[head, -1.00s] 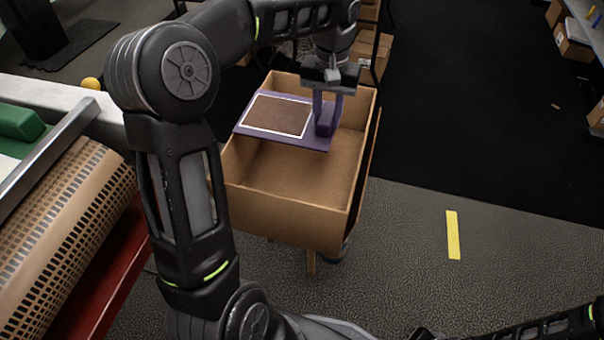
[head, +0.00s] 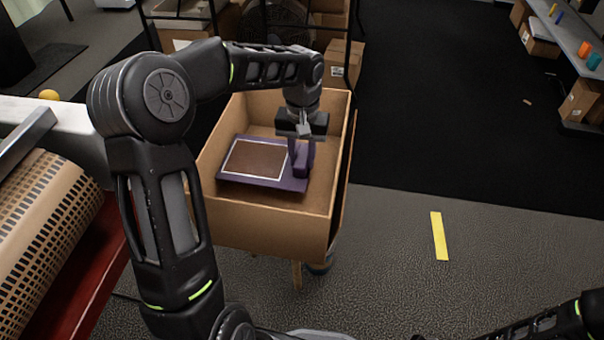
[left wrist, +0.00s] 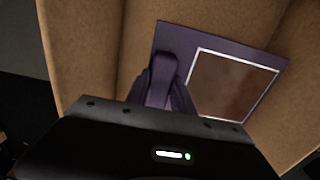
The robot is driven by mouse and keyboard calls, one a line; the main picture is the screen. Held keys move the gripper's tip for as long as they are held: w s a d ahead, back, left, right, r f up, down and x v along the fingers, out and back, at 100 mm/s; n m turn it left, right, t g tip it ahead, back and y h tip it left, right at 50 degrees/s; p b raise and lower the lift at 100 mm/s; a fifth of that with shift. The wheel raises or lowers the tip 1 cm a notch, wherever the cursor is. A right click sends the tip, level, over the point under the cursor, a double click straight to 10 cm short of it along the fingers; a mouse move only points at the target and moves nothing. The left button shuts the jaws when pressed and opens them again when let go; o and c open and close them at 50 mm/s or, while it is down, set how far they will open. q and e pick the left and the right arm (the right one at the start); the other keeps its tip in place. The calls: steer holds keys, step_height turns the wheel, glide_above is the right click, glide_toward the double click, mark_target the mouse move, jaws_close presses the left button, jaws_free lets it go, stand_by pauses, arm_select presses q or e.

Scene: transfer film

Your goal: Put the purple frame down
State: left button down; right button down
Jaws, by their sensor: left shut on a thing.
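The purple frame (head: 232,183) is a flat purple board with a white-edged brown panel and a raised purple grip at its right side. It is inside the open brown box (head: 272,229), low between the walls. My left gripper (head: 304,158) is shut on the frame's grip from above. In the left wrist view the frame (left wrist: 173,38) shows ahead of the gripper (left wrist: 163,88), with the box's brown inside around it. I cannot tell whether the frame touches the box floor. Of my right arm only a part shows at the lower right; its gripper is out of view.
The roller machine with a perforated brown sheet (head: 45,215) and red side stands at the left. A rack with cartons (head: 343,62) is behind the box. A shelf (head: 570,40) stands far right. Floor with a yellow strip (head: 439,236) is open to the right.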

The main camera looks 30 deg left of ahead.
arm_select(q)
steer(key=shift+f+b, duration=1)
steer(key=shift+f, duration=1.95)
steer(key=shift+f, duration=0.1)
steer(key=c, duration=1.1)
jaws_free()
steer(key=shift+f, duration=0.1)
step_height(320, 180, up, 12)
steer(key=p, duration=0.4)
steer(key=shift+r, duration=0.2)
